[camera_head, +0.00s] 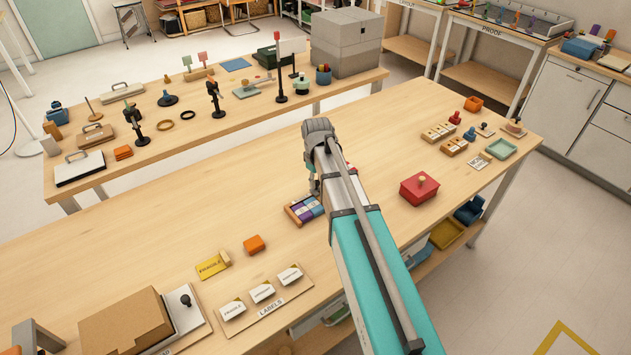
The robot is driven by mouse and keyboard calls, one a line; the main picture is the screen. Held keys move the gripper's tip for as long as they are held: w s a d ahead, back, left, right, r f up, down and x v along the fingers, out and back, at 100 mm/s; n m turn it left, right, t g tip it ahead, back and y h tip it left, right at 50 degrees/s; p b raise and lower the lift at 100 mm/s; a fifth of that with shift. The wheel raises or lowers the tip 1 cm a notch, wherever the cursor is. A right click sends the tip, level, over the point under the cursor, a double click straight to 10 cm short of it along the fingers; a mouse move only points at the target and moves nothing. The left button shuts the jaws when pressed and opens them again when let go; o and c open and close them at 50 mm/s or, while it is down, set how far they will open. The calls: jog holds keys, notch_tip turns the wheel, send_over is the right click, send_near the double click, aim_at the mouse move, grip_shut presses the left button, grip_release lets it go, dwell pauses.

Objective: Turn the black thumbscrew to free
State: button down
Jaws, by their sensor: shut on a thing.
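A small wooden tray (294,216) with purple and blue blocks lies on the near table, just left of my arm. My gripper (314,188) is partly in view at the tray's far right end, below my bent arm. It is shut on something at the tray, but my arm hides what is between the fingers. I cannot make out a black thumbscrew there. My arm also covers the tray's right side.
An orange block (254,244), a yellow fragile tag (213,266) and a labels board (265,303) lie left of my arm. A red box (419,190) stands to the right. The table between tray and far edge is clear.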

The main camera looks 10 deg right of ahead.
jog(key=n, duration=0.3)
jog(key=shift+n, duration=2.2)
jog(key=shift+c, duration=2.2)
grip_release()
jog(key=shift+r, duration=0.1)
